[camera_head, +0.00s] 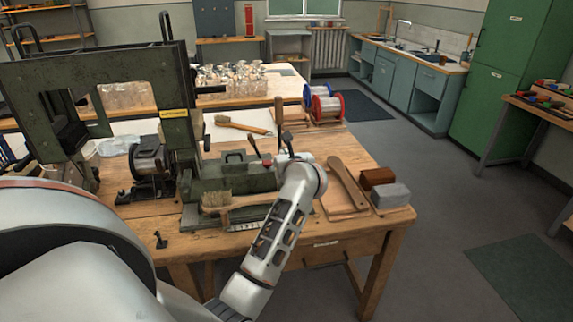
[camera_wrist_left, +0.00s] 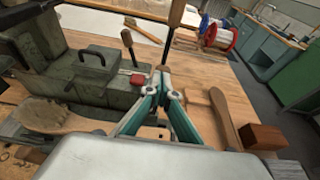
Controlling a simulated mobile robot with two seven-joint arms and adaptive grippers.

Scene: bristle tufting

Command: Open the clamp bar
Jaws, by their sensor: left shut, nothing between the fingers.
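The green tufting machine (camera_head: 235,178) stands on the wooden bench, with a black-handled block on top. I cannot tell for certain which part is the clamp bar. A lever with a brown knob (camera_wrist_left: 127,38) rises beside a red part (camera_wrist_left: 138,80); a second dark lever (camera_wrist_left: 172,35) rises close behind my fingertips. A brush (camera_head: 216,202) lies along the machine's front and also shows in the left wrist view (camera_wrist_left: 50,117). My left gripper (camera_wrist_left: 163,78) is shut and empty at the machine's right end; whether it touches the lever is unclear. My right gripper is not in view.
A wooden paddle (camera_head: 347,183), a brown block (camera_head: 377,178) and a grey block (camera_head: 390,195) lie at the bench's right end. Spools (camera_head: 323,105) and another brush (camera_head: 240,125) lie behind. A tall dark frame (camera_head: 98,80) stands left.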

